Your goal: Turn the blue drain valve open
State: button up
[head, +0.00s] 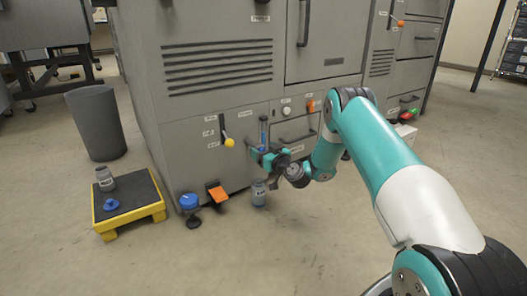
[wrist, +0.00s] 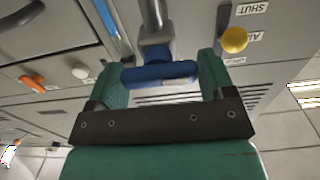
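The blue drain valve handle (wrist: 160,73) is a short bar on a grey stem, lying crosswise in the wrist view. My gripper (wrist: 160,72) is spread wide, with one green finger near each end of the bar. I cannot tell whether the fingers touch it. In the head view my gripper (head: 266,156) is at the lower front of the grey machine, below a vertical blue tube (head: 263,130). The gripper and wrist largely hide the valve there.
A yellow-ball lever (head: 229,142) is left of the gripper; white (head: 286,110) and orange (head: 311,106) knobs are to its right. Front floor is clear.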

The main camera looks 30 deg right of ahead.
jog(key=c, duration=0.5)
jog(key=shift+m, duration=0.3)
jog(key=m+p, duration=0.2)
jog(key=m, duration=0.1)
jog(key=shift+d+r+m+p, duration=0.1)
jog(key=shift+d+m+p, duration=0.05)
jog(key=shift+m+p, duration=0.2)
jog(key=m+p, duration=0.2)
jog(key=m, duration=0.1)
jog(key=shift+d+m, duration=0.15)
jog(key=shift+m, duration=0.2)
jog(key=m, duration=0.1)
jog(key=m+p, duration=0.1)
jog(key=m, duration=0.1)
jog(key=m+p, duration=0.1)
jog(key=m, duration=0.1)
jog(key=shift+d+f, duration=0.15)
jog(key=shift+f, duration=0.2)
jog(key=shift+f+m+p, duration=0.15)
jog(key=shift+m+p, duration=0.25)
jog(key=shift+m, duration=0.85)
jog(key=shift+f+m+p, duration=0.15)
jog(key=shift+m+p, duration=0.25)
jog(key=shift+m, duration=0.85)
jog(key=shift+s, duration=0.1)
